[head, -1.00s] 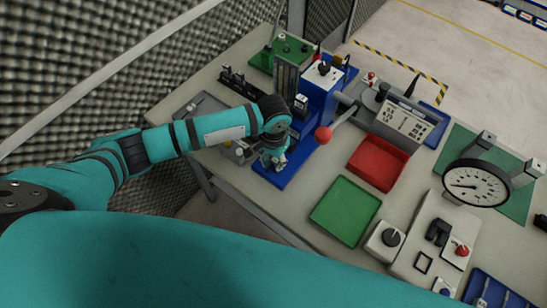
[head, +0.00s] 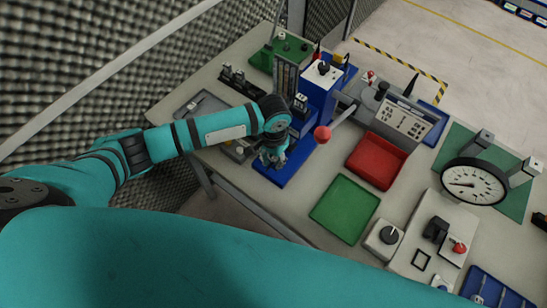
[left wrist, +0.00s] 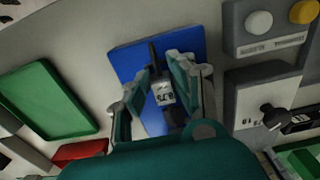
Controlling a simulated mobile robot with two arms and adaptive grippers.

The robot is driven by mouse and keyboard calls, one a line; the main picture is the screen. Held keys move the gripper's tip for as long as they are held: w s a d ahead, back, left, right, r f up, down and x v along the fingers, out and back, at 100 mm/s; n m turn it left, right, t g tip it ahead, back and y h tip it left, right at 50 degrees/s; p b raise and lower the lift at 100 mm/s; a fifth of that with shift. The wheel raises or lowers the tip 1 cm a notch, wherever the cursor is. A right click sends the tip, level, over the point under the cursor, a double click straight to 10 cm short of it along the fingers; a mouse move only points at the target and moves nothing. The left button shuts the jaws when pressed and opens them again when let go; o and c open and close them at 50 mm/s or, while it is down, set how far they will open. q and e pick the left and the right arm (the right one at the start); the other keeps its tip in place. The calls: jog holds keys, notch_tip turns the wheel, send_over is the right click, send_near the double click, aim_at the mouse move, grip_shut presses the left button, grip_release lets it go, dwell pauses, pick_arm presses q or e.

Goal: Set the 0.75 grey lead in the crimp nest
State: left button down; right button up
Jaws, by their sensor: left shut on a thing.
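My left gripper (head: 273,162) is over the front part of the blue base plate (head: 299,170) of the blue press (head: 321,90). In the left wrist view the gripper (left wrist: 160,70) is shut on the 0.75 grey lead (left wrist: 164,90), which shows a pale tag with dark upside-down figures. A dark thin end of the lead sticks out beyond the fingertips. A dark block (left wrist: 176,117), possibly the crimp nest, shows close to the tag; I cannot tell whether they touch. My right gripper is out of view.
The press lever's red ball (head: 323,134) stands right of my left gripper. A red tray (head: 377,161) and an empty green tray (head: 345,209) lie to the right. A grey control box (head: 407,122) and a dial gauge (head: 475,184) stand farther right.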

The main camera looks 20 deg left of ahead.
pick_arm(q)
jog(key=shift+f, duration=0.4)
jog(key=c, duration=1)
grip_release()
jog(key=shift+c, duration=0.2)
notch_tip(320, 180, up, 12)
